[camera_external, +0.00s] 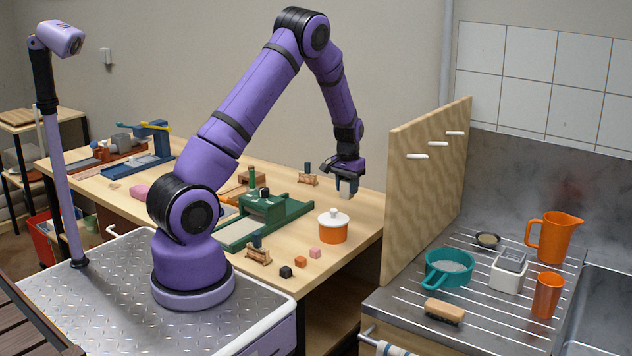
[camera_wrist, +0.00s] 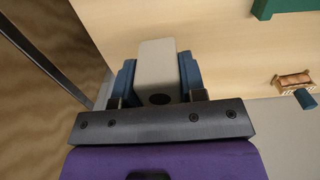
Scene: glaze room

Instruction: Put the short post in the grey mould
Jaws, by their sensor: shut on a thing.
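My gripper (camera_external: 347,188) is raised over the right end of the wooden bench, pointing down. In the wrist view its blue fingers (camera_wrist: 158,78) are shut on a pale grey block (camera_wrist: 157,60) with a dark round spot near the palm. I cannot tell for sure whether this block is the short post. A small wooden holder (camera_external: 308,180) with a dark blue upright piece (camera_external: 308,168) stands on the bench, left of my gripper. A similar wooden holder (camera_external: 258,256) stands at the bench's front edge. I cannot pick out the grey mould with certainty.
An orange pot with white lid (camera_external: 333,227) stands below my gripper in the picture. A green fixture (camera_external: 262,212) is left of it. Small cubes (camera_external: 300,262) lie at the front edge. A wooden partition (camera_external: 425,180) separates the bench from the sink, with a teal pan (camera_external: 448,268).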

